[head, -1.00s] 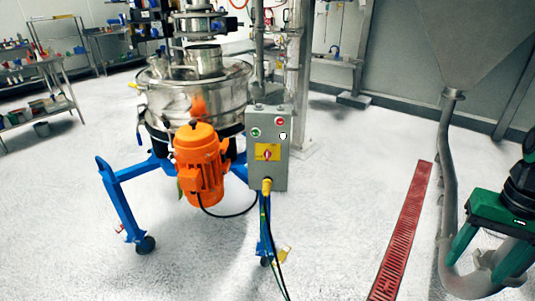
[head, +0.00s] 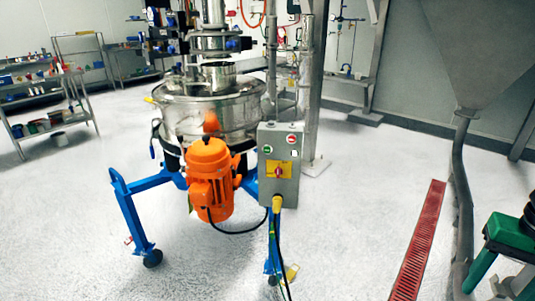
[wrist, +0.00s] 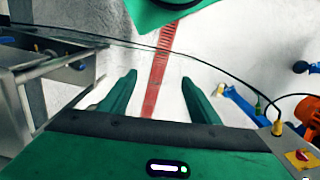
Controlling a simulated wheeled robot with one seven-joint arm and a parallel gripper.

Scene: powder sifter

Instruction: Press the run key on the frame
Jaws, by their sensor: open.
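A grey control box (head: 270,195) is fixed at the front right of the sifter's blue frame (head: 133,208). Its face carries a green round button (head: 267,149) at upper left, a red button (head: 292,139) at upper right and a small white key (head: 293,153) below the red one. A red rotary switch sits on a yellow plate (head: 287,174). Labels are too small to read. My green gripper (head: 497,285) is open and empty at the lower right, well apart from the box. In the wrist view its fingers (wrist: 158,80) point over the floor; the box's yellow plate (wrist: 302,157) shows at lower right.
An orange motor (head: 209,178) hangs beside the box, under the steel sifter (head: 215,118). Cables drop from the box's yellow plug to the floor. A red floor grate (head: 418,240) and a grey hopper (head: 470,60) with a hose lie right. Open floor separates gripper and box.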

